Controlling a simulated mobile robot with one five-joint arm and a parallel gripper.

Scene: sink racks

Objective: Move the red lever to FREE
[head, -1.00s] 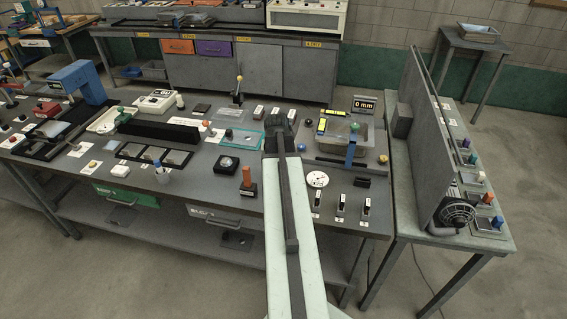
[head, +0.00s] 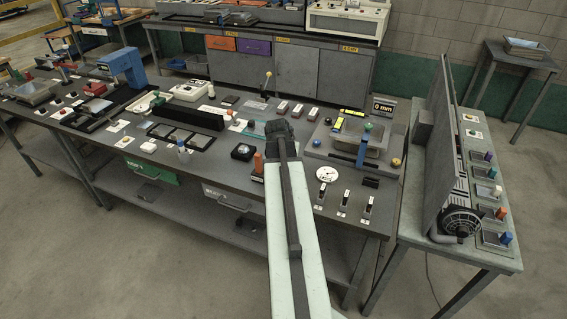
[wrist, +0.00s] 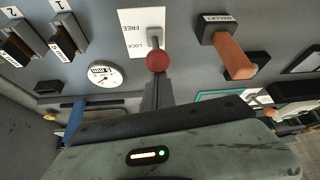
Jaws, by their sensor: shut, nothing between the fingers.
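The red lever's round knob (wrist: 158,61) shows at upper middle in the wrist view. Its grey stem rises from a white plate (wrist: 131,19) marked FREE and LOCK, with the printing upside down. The knob appears beside the LOCK word; I cannot tell its exact tilt. My gripper (wrist: 158,82) is shut and empty, its dark fingers just below the knob in the picture. I cannot tell whether they touch it. In the head view my gripper (head: 280,129) is over the bench, and my arm hides the lever.
An orange-handled mallet (wrist: 233,55) stands close to the lever's right in the wrist view. In the head view a tray fixture (head: 350,158) stands right of my gripper on the bench (head: 215,180).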

